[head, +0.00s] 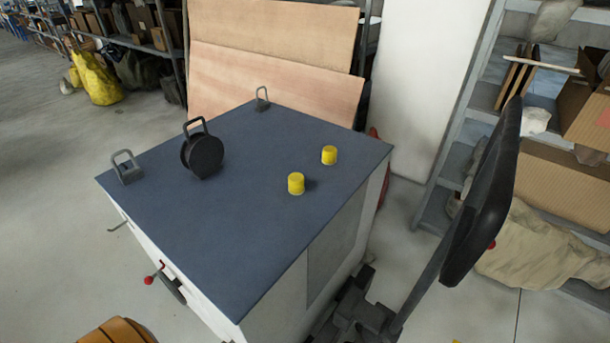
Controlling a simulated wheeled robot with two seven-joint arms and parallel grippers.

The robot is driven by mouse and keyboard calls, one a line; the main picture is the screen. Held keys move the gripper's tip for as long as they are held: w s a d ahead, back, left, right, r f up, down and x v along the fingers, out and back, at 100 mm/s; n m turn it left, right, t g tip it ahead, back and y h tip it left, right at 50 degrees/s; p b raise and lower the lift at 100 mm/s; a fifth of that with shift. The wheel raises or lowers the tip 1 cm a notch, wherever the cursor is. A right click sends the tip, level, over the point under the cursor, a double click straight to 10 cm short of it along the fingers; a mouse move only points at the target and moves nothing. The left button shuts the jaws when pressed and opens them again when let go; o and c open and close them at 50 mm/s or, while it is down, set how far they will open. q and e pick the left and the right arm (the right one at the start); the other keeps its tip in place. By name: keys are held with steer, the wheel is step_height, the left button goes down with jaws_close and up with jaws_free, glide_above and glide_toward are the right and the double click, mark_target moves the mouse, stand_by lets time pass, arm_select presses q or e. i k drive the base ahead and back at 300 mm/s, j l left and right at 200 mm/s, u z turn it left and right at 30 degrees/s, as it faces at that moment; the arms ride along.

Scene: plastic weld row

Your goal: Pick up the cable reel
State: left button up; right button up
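The black cable reel (206,157) stands upright on the dark blue-grey top of a white cabinet (230,215), left of the middle of that top. It is a round drum with a dark loop handle (195,124) rising above it. Nothing is touching or holding the reel. Neither my left nor my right gripper shows in the head view.
Two yellow cylinders (296,184) (329,155) stand to the right. A dark panel-like object (485,195) rises at right. The front of the top is clear.

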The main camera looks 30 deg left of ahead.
mark_target(202, 154)
steer(key=u, duration=1.75)
steer(key=i+j+z, duration=0.15)
steer(key=j+z, duration=0.7)
steer(key=j, duration=0.15)
steer(key=j+z, duration=0.4)
steer(key=j, duration=0.2)
steer(key=i, duration=0.05)
